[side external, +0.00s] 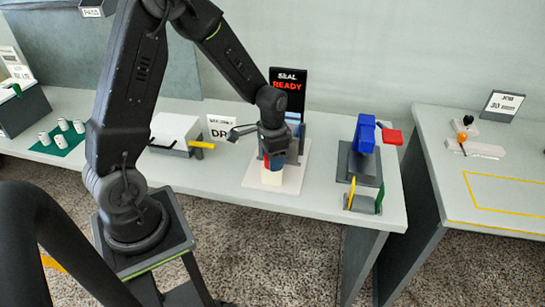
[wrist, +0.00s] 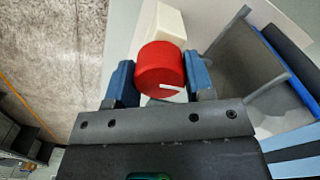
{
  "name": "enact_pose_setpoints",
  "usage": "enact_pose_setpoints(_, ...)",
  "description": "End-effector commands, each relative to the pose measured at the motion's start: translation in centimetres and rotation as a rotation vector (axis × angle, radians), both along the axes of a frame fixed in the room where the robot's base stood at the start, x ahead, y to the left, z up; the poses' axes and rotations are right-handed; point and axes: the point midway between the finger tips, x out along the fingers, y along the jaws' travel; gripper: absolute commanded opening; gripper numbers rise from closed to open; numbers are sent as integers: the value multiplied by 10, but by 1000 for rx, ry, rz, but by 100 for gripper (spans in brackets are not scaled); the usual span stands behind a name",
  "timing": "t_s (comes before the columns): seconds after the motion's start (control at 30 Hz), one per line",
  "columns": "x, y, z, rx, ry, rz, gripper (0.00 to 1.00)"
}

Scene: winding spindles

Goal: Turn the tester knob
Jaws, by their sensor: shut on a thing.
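The tester knob (wrist: 160,67) is a red round cap with a white line mark, seen in the wrist view between my two blue finger pads. My gripper (side external: 272,160) is shut on it, one pad on each side. The white line points to the right and slightly down in the wrist view. A cream block (wrist: 171,24) shows just beyond the knob; in the side view it sits under my fingers on a pale base plate (side external: 290,182). In the side view my fingers hide most of the knob.
A black display (side external: 288,92) reading "SEAL READY" stands behind my gripper. A white box with a yellow handle (side external: 203,145) stands to the left. A blue device (side external: 364,135) with a red part stands to the right. Another table (side external: 440,190) is farther right.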

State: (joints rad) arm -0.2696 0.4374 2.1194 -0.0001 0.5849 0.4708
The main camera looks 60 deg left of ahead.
Motion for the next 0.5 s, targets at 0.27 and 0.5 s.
enact_pose_setpoints(0.27,0,0,1,0,-1,-261,25)
enact_pose_setpoints(0.5,0,0,1,0,-1,-490,25)
